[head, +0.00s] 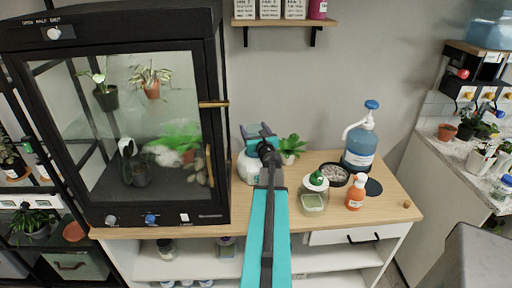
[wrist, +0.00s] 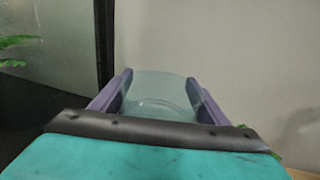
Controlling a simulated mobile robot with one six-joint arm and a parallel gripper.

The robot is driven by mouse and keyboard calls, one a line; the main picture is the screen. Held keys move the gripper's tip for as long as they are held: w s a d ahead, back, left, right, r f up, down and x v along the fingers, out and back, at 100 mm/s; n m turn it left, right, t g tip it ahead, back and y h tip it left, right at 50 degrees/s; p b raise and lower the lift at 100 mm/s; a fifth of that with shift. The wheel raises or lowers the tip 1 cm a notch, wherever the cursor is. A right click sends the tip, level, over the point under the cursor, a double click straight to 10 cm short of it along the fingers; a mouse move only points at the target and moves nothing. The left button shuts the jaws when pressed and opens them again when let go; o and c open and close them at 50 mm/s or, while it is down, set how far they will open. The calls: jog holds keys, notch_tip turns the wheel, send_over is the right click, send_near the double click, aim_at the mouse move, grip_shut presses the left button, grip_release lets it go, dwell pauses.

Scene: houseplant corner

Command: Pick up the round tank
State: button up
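A pale blue, see-through round tank (wrist: 160,88) shows in the wrist view between the two purple fingers of my gripper (wrist: 158,98). It fills the gap, with no clear space at either side. I cannot tell whether the fingers press on it. In the head view my gripper (head: 259,132) is over the tabletop at the middle, at a round white body (head: 247,169) with a teal mark. My own arm hides part of that body. The tank is hard to make out there, and I cannot tell whether it rests on the white body.
A glass plant cabinet (head: 215,125) stands close on the left. A green plant (head: 291,146) is just right of my gripper. A blue pump bottle (head: 359,150), an orange spray bottle (head: 356,192) and a green-topped bottle (head: 315,190) stand further right on the wooden tabletop (head: 392,203).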

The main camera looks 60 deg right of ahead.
jog(key=c, duration=0.6)
jog(key=shift+r, duration=0.2)
